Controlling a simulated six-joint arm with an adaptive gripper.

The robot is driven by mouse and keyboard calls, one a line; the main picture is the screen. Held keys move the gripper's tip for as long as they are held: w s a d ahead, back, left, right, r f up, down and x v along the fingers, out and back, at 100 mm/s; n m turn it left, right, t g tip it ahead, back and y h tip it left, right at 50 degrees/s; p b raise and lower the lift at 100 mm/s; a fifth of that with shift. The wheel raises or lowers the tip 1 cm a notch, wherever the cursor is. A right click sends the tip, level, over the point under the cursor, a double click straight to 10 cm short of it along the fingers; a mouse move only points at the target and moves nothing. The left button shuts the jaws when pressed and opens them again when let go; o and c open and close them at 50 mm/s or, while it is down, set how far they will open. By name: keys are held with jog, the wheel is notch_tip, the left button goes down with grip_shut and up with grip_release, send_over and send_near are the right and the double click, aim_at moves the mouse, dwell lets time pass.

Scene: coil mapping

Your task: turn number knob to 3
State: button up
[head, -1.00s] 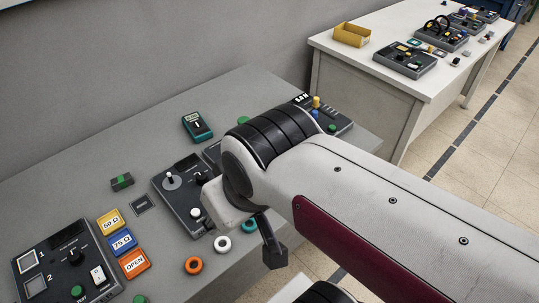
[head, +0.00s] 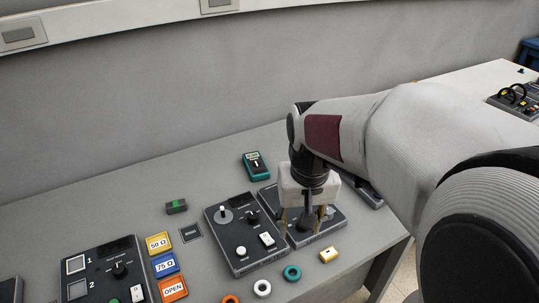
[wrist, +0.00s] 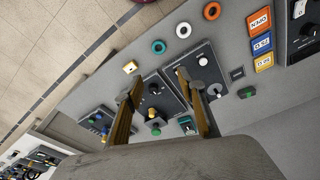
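My gripper (head: 302,228) points down over a dark control panel (head: 327,237) right of the bench's middle. In the wrist view my gripper (wrist: 160,76) is open, its two brass-coloured fingers apart with nothing held. A black round knob with a white mark (wrist: 154,88) shows between the fingers in that view, nearer the left one. I cannot tell whether the fingers touch it. In the head view this knob is hard to separate from the dark gripper parts. Its numbers are too small to read, so its setting is unclear.
A neighbouring panel (head: 240,268) with a grey dial, white button and white switch stands close on the left. A teal device (head: 255,166) lies behind. White (head: 262,288) and teal (head: 292,272) rings and a yellow block (head: 329,254) lie in front.

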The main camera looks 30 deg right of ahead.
aim_at(329, 210)
jog(key=w+d+f+m, duration=0.2)
jog(key=w+d+f, duration=0.1)
jog(key=d, duration=0.3)
jog(key=w+d+f+m+g, duration=0.1)
jog(key=w+d+f+m, duration=0.2)
jog(key=d, duration=0.4)
jog(key=w+d+f+m, duration=0.3)
jog(key=w+d+f, duration=0.1)
jog(key=w+d, duration=0.2)
jog(key=shift+w+d+f+g+y, duration=0.3)
jog(key=shift+w+d, duration=0.1)
jog(key=shift+d, duration=0.25)
jog(key=shift+m, duration=0.3)
jog(key=shift+a+f, duration=0.1)
jog(key=shift+f, duration=3.75)
jog(key=c, duration=1.1)
